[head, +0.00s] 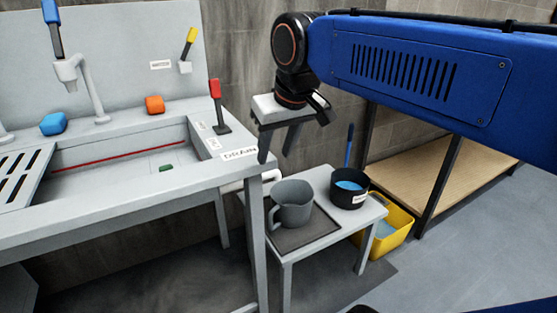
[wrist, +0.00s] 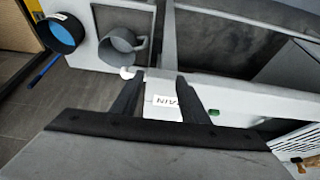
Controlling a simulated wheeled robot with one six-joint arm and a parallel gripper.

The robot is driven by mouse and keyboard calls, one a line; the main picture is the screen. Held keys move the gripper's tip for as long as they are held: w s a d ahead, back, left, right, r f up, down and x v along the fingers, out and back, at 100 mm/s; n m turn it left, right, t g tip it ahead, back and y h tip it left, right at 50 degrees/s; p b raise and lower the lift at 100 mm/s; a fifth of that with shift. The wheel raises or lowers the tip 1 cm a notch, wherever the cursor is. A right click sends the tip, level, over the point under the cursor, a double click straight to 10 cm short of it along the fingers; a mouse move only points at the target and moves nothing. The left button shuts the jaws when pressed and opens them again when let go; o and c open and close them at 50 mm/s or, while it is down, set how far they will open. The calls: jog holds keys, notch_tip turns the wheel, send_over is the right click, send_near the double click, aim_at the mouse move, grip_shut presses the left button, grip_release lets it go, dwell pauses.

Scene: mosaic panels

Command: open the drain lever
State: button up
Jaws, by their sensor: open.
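The drain lever (head: 217,104) has a red handle on a dark base and stands about upright on the sink's right rim in the head view. A white DRAIN label (head: 240,154) is on the rim in front of it. Small white labels (head: 208,134) lie beside its base. My gripper (head: 275,157) is open and empty, pointing down, to the right of the lever and apart from it. In the wrist view my gripper (wrist: 161,77) has part of the DRAIN label (wrist: 166,101) showing between its fingers. I cannot make out the lever there.
The sink basin (head: 110,172) holds a small green piece and a red line. A low table (head: 290,245) with a grey pitcher (head: 292,206) and a dark pot (head: 347,190) stands right of the sink. A yellow bin (head: 391,238) is on the floor. Blue and orange blocks sit behind the basin.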

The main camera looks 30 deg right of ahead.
aim_at(218, 96)
jog(key=shift+s+d+f, duration=0.1)
jog(key=shift+s+f, duration=0.25)
jog(key=shift+f, duration=0.25)
jog(key=shift+s+f, duration=0.3)
jog(key=shift+f, duration=0.3)
